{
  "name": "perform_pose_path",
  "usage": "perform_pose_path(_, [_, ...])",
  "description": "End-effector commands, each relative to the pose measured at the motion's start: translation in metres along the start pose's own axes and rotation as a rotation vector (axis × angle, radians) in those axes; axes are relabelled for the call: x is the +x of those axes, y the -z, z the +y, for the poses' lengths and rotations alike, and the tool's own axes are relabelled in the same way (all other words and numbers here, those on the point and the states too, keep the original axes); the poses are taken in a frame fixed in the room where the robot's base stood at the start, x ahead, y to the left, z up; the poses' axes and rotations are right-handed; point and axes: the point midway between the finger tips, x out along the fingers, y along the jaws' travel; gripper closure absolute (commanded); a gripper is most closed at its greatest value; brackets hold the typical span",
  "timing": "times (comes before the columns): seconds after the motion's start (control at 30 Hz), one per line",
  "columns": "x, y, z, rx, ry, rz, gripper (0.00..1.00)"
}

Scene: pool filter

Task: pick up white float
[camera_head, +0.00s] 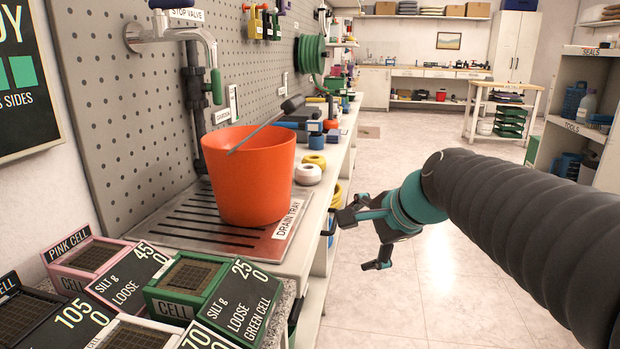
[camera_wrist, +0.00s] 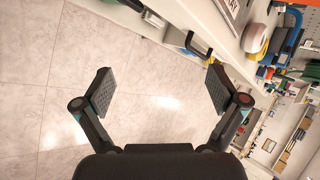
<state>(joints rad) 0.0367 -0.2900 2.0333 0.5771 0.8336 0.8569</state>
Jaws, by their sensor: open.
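A small white rounded object (camera_head: 308,174), which looks like the float, sits on the counter just right of the orange bucket (camera_head: 248,180) in the head view. A pale rounded shape (camera_wrist: 257,37), probably the same object, shows at the upper right of the wrist view. My gripper (camera_head: 362,240) is open and empty, over the floor beside the counter's front edge. It is apart from the white object, lower and to its right in the head view. The open fingers (camera_wrist: 160,88) have only floor between them in the wrist view.
The bucket stands on the slotted drain tray (camera_head: 190,218). A yellow ring (camera_head: 314,160) and several tools lie behind the white object. A black handle (camera_wrist: 198,45) sticks out from the counter front. Labelled cell boxes (camera_head: 205,300) stand nearby. The floor right of the counter is clear.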

Motion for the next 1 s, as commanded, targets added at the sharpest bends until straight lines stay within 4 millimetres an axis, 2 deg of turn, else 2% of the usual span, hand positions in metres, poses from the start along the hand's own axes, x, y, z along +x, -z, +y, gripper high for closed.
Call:
perform_pose_path(0.03, [0.013, 0.007, -0.022, 0.131, 0.03, -0.028, 0.04])
perform_pose_path(0.2, [0.047, 0.032, -0.1, 0.611, 0.136, -0.149, 0.04])
perform_pose_path(0.3, [0.065, 0.048, -0.137, 0.86, 0.178, -0.227, 0.04])
perform_pose_path(0.4, [0.079, 0.063, -0.165, 1.062, 0.206, -0.298, 0.04])
perform_pose_path(0.5, [0.088, 0.074, -0.183, 1.202, 0.221, -0.353, 0.04])
perform_pose_path(0.6, [0.093, 0.08, -0.194, 1.282, 0.227, -0.386, 0.04])
perform_pose_path(0.77, [0.108, 0.081, -0.203, 1.318, 0.228, -0.402, 0.04])
perform_pose_path(1.0, [0.148, 0.073, -0.219, 1.315, 0.226, -0.401, 0.04])
